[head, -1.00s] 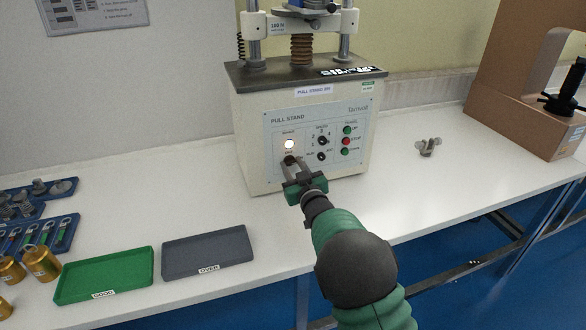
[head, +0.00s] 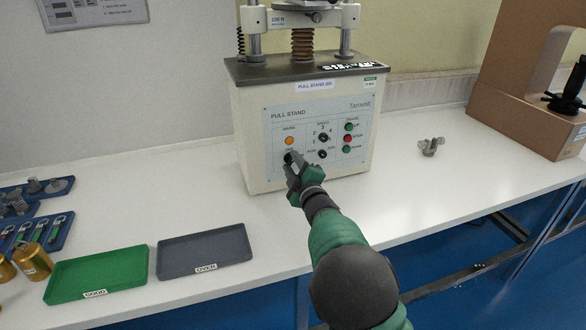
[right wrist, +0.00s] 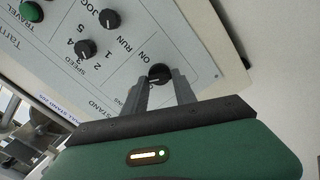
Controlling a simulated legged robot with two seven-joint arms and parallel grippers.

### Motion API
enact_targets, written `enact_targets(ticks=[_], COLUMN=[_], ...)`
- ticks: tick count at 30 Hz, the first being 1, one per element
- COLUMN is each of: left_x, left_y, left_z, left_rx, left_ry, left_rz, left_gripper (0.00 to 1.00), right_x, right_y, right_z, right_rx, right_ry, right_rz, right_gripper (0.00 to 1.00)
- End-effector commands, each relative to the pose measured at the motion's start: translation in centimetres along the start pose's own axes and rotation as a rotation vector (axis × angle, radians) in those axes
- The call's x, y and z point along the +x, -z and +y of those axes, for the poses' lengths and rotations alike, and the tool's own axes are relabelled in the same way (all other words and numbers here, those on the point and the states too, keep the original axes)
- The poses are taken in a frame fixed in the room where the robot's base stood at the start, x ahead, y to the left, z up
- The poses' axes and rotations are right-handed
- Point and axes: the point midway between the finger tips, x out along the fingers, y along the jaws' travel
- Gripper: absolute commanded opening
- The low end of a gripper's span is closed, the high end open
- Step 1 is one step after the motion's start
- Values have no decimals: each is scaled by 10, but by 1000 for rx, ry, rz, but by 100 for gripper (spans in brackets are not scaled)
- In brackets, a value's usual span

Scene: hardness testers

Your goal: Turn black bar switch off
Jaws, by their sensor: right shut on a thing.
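The pull stand (head: 257,140) stands on the bench with its control panel facing me. The black bar switch (head: 288,157) is at the panel's lower left, under a round orange lamp (head: 289,141) that looks unlit. My right gripper (head: 292,161) is shut on the switch and hides part of it. In the right wrist view the switch knob (right wrist: 160,73) sits between the two grey fingertips (right wrist: 161,82), near the ON print. My left gripper is not in view.
Speed and run/jog knobs (head: 323,138) and green and red travel buttons (head: 348,139) are right of the switch. A green tray (head: 98,276) and grey tray (head: 206,252) lie in front left. A small metal part (head: 430,147) lies at right.

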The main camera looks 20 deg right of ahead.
Motion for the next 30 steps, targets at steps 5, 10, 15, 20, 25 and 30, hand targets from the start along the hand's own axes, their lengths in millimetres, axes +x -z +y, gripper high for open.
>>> enact_targets(ticks=[5, 10, 15, 20, 25, 30], left_x=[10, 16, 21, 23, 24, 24], left_y=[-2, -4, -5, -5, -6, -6], left_z=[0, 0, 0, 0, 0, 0], left_rx=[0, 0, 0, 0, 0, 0], left_ry=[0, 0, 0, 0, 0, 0], left_rz=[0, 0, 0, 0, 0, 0], left_gripper=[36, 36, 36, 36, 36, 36], right_x=[0, 0, 0, 0, 0, 0], right_y=[0, -1, -1, -1, -1, -1], right_z=[-7, -7, -8, -8, -8, -8], right_rx=[-158, -291, -392, -455, -488, -497], right_ry=[8, 8, 9, 10, 11, 12], right_rz=[0, 1, 1, 0, 1, 1], right_gripper=[0, 0, 0, 0, 0, 0])
